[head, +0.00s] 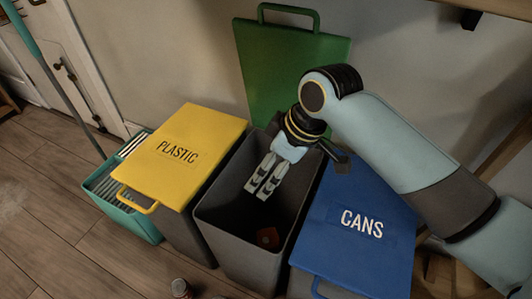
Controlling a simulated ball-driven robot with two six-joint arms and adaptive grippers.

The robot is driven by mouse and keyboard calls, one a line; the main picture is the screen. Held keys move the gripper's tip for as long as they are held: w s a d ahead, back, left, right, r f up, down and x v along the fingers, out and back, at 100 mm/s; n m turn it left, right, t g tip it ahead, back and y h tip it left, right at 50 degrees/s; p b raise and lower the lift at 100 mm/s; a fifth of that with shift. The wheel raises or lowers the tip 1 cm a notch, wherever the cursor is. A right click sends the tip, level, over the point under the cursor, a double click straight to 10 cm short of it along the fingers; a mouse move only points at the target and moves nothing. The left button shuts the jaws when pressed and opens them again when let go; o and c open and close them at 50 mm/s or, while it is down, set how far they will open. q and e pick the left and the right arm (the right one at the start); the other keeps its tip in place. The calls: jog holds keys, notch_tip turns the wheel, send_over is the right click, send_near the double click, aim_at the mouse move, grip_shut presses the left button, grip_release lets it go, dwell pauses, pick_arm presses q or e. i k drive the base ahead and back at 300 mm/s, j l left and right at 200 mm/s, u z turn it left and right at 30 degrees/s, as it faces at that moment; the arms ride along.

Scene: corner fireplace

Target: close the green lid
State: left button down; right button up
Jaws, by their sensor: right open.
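The green lid (283,72) stands open, tilted up at the back of a grey bin (245,232), against the wall. It has a green handle (289,14) along its top edge. The bin's mouth is uncovered, and a small reddish object (268,238) lies inside it. My right gripper (262,189) is over the mouth of this bin, in front of the lid and apart from it. It points down and is open, with nothing seen between its fingers. My right arm hides the lid's lower right part. My left gripper is not in view.
A bin with a closed yellow lid marked PLASTIC (205,125) stands on the left, and one with a closed blue lid marked CANS (335,205) on the right. A teal basket (150,228) stands at far left. A small can-like object (181,288) is at the bottom edge.

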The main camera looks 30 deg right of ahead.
aim_at(274, 58)
jog(key=k+j, duration=0.75)
jog(key=k, duration=0.1)
